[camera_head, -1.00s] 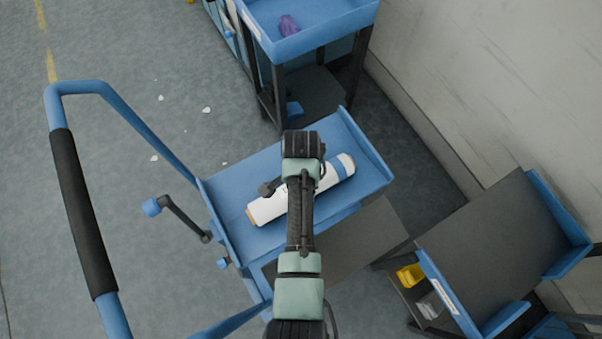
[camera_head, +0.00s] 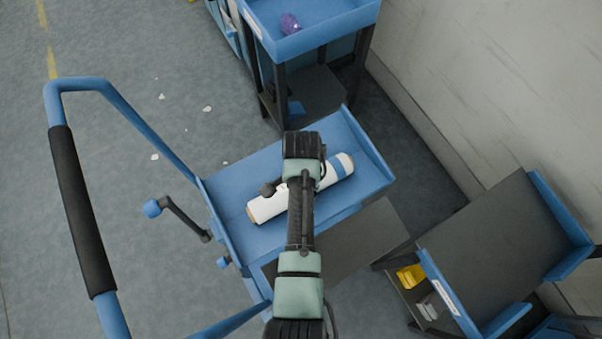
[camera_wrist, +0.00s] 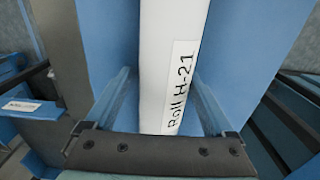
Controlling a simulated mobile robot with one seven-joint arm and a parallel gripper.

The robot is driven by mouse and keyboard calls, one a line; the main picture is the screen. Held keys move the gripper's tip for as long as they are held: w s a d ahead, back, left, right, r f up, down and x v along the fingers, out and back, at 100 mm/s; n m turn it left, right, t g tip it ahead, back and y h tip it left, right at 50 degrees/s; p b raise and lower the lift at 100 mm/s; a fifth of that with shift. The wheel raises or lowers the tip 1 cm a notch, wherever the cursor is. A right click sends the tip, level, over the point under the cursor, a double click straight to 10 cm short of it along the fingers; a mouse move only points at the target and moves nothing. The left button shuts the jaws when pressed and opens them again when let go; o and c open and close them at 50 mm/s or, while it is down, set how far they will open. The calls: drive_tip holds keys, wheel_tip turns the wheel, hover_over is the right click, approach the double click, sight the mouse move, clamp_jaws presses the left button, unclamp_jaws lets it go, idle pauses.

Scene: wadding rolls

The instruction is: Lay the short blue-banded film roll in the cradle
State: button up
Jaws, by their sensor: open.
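A white film roll (camera_head: 264,208) with a blue band near its right end and an orange-brown left end lies slantwise on a trolley's blue tray (camera_head: 235,180). My arm crosses over its middle and hides part of it. In the wrist view the roll (camera_wrist: 172,45) runs up the picture with a label reading "Roll H-21". My gripper (camera_wrist: 163,85) is open, its fingers on either side of the roll. I cannot tell whether they touch it. In the head view my gripper is hidden behind my arm. I cannot make out a cradle.
The trolley has a black-gripped handle (camera_head: 80,215) at left. A blue-topped cart (camera_head: 320,42) with a purple item (camera_head: 290,24) stands behind. A dark-topped cart (camera_head: 505,250) with a yellow bin (camera_head: 411,277) stands at right, near the wall. Floor at far left is mostly clear.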

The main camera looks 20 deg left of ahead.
drive_tip(key=shift+s+d+f, duration=0.15)
drive_tip(key=shift+s, duration=0.15)
wheel_tip(320, 180, up, 13)
drive_tip(key=p, duration=0.3)
drive_tip(key=shift+w+r, duration=0.2)
drive_tip(key=w+r+n+t+y, duration=0.1)
drive_tip(key=w+r+t, duration=0.4)
drive_tip(key=r, duration=0.4)
drive_tip(key=w+r+n+t, duration=0.2)
drive_tip(key=w+r+t, duration=0.1)
drive_tip(key=w+r, duration=0.55)
drive_tip(key=w+r+n+t+y, duration=0.1)
drive_tip(key=w+r+t, duration=0.35)
drive_tip(key=r, duration=0.65)
drive_tip(key=s+d+r+n+t, duration=0.2)
drive_tip(key=s+r+t, duration=0.15)
drive_tip(key=r, duration=0.85)
drive_tip(key=s+d+r+n+t, duration=0.15)
drive_tip(key=r+t, duration=0.35)
drive_tip(key=r, duration=0.7)
drive_tip(key=s+d+r+n+t+h, duration=0.1)
drive_tip(key=s+r+t, duration=0.5)
drive_tip(key=s+r, duration=0.6)
wheel_tip(320, 180, up, 2)
drive_tip(key=shift+d+r+h, duration=0.2)
drive_tip(key=shift+d+h, duration=0.3)
drive_tip(key=shift+d, duration=0.7)
